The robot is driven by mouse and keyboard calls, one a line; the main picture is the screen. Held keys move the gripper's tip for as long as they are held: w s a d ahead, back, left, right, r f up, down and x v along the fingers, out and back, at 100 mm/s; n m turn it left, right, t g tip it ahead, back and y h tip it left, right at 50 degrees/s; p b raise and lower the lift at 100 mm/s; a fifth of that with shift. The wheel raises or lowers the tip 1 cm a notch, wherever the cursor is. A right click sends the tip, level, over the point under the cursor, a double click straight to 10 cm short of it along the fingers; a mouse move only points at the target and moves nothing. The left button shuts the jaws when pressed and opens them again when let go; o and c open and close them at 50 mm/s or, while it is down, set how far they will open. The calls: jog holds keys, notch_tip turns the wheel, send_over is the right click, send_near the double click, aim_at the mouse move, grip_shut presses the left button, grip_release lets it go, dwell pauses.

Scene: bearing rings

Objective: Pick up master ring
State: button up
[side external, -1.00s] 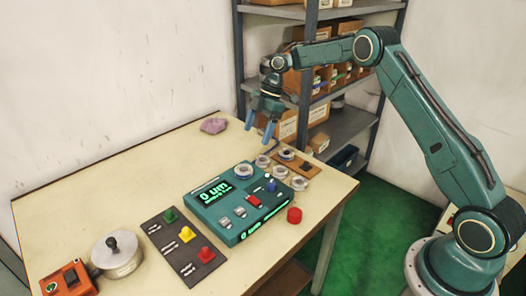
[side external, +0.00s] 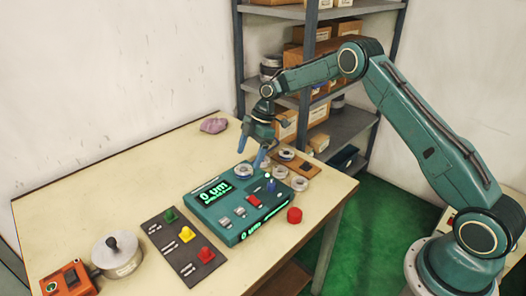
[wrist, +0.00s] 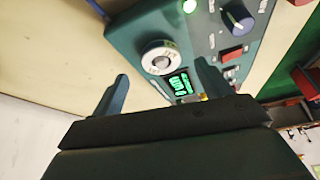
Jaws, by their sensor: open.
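A pale ring (side external: 244,171) with a dark centre lies on top of the teal gauge box (side external: 204,202). In the wrist view this ring (wrist: 148,56) has lettering on its face and lies between and beyond my fingertips. Other pale rings (side external: 301,184) lie on the table beside the box, and one ring (side external: 287,154) is by a brown wooden board. I cannot tell for certain which is the master ring. My gripper (side external: 249,159) is open and empty, pointing down above the ring on the box; it also shows in the wrist view (wrist: 162,70).
The box has a lit green display, a blue knob (side external: 271,185) and switches. A red cap (side external: 294,215) sits to its right. A dark panel (side external: 182,246) with coloured knobs, a round metal pot (side external: 118,258) and a purple cloth (side external: 214,125) are also on the table. The back left is clear.

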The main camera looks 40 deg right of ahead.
aim_at(245, 167)
jog(key=shift+x, duration=2)
jog(key=shift+a, duration=0.1)
jog(key=shift+c, duration=0.3)
jog(key=shift+r, duration=0.1)
jog(key=c, duration=1.3)
jog(key=shift+o, duration=0.2)
notch_tip(245, 167, up, 20)
jog(key=shift+f, duration=0.1)
